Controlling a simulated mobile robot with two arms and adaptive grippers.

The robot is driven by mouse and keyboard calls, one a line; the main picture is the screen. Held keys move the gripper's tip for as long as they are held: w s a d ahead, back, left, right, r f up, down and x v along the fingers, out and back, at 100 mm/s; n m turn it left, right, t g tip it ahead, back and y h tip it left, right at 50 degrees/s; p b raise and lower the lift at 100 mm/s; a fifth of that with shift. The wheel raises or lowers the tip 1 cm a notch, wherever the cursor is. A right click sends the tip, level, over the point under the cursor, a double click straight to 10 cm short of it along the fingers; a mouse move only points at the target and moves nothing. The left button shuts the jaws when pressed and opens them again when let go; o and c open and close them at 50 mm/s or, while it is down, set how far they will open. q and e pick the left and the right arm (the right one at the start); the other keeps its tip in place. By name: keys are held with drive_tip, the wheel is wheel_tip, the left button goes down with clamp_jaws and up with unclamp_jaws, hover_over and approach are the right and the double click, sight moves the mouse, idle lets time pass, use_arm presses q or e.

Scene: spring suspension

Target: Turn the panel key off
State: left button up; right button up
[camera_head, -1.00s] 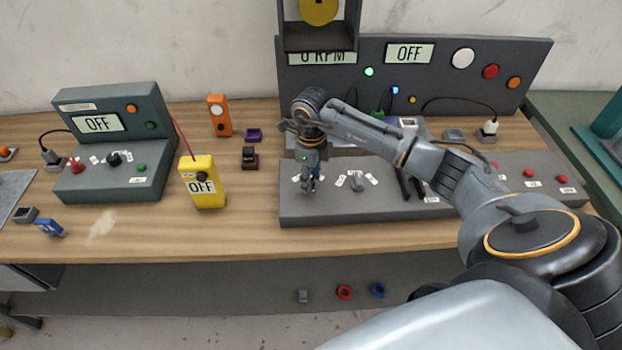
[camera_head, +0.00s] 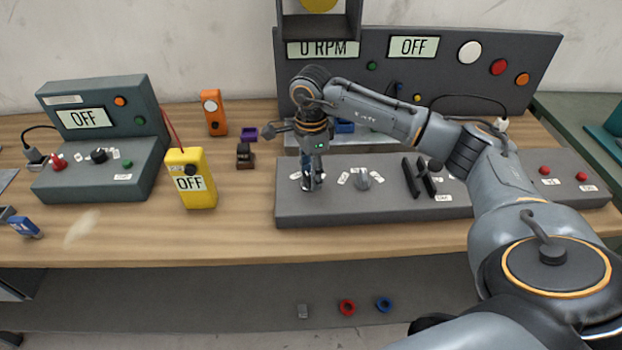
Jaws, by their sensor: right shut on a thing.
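The dark grey control panel (camera_head: 345,212) lies across the bench, with its upright back board (camera_head: 330,72) behind it. The board's displays read "0 RPM" and "OFF". Its green lamp (camera_head: 371,66) looks unlit. My right gripper (camera_head: 313,185) points down at the left end of the panel and is shut on the panel key, which its fingers mostly hide. White labels and a grey knob (camera_head: 363,178) sit just right of it. My left gripper is not in view.
A yellow meter (camera_head: 190,185) and a teal console (camera_head: 90,185), both reading "OFF", stand to the left. Two black levers (camera_head: 418,177) stand right of the knob. An orange device (camera_head: 214,112) stands behind. The bench front is mostly clear.

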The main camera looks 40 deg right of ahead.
drive_tip(key=shift+w+n+b, duration=0.1)
drive_tip(key=shift+n+b, duration=0.35)
drive_tip(key=shift+n, duration=0.35)
drive_tip(key=o, duration=1.1)
drive_tip(key=shift+o, duration=0.2)
drive_tip(key=shift+r, duration=0.1)
wheel_tip(320, 180, up, 12)
